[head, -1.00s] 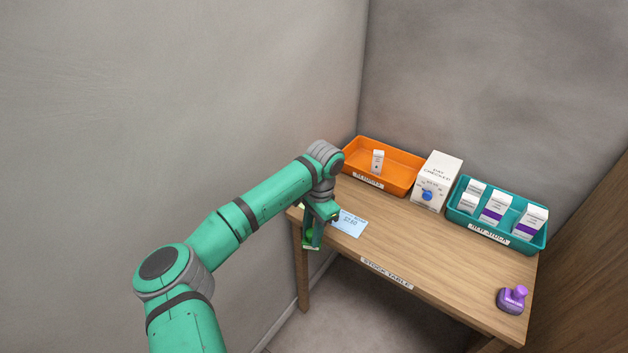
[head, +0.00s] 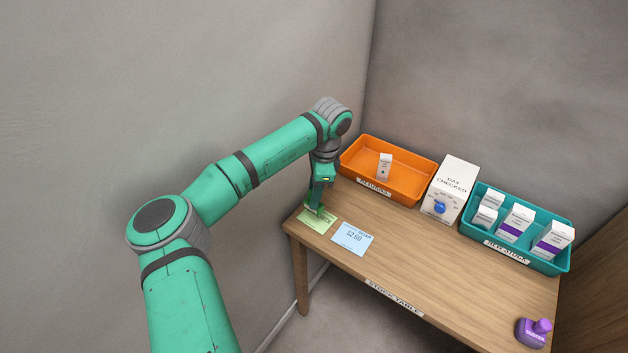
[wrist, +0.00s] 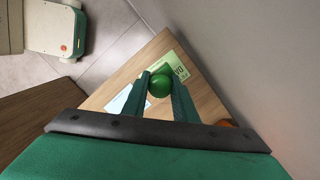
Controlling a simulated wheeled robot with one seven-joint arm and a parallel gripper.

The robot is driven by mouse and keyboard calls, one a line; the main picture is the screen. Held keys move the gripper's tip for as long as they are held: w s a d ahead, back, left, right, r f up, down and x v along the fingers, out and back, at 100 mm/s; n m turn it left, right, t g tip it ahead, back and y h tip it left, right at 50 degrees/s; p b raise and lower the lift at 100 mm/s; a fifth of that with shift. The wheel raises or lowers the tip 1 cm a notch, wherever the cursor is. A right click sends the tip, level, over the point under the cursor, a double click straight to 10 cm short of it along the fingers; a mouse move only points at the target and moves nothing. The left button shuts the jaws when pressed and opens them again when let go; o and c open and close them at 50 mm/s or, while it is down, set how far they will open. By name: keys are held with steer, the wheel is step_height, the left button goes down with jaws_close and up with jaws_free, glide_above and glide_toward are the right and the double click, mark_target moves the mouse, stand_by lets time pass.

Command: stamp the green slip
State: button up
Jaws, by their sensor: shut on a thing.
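The green slip (head: 317,220) lies flat near the left end of the wooden table, and part of it shows in the wrist view (wrist: 178,66). My gripper (head: 318,207) points down over the slip's back part. In the wrist view, its two fingers are shut on a round green knob, the handle of the green stamp (wrist: 159,85). The stamp's lower part is hidden below the knob, so I cannot tell whether it touches the slip.
A blue price slip (head: 352,239) lies just right of the green one. An orange tray (head: 405,195), a white day-checked box (head: 453,183) and a teal tray (head: 512,257) line the back. The table's middle is clear.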

steer(key=shift+w+a+f, duration=0.1)
steer(key=shift+w+f, duration=0.15)
steer(key=shift+w, duration=0.05)
steer(key=shift+f, duration=2.7)
steer(key=shift+f, duration=0.55)
steer(key=shift+r, duration=3.55)
steer(key=shift+f, duration=0.1)
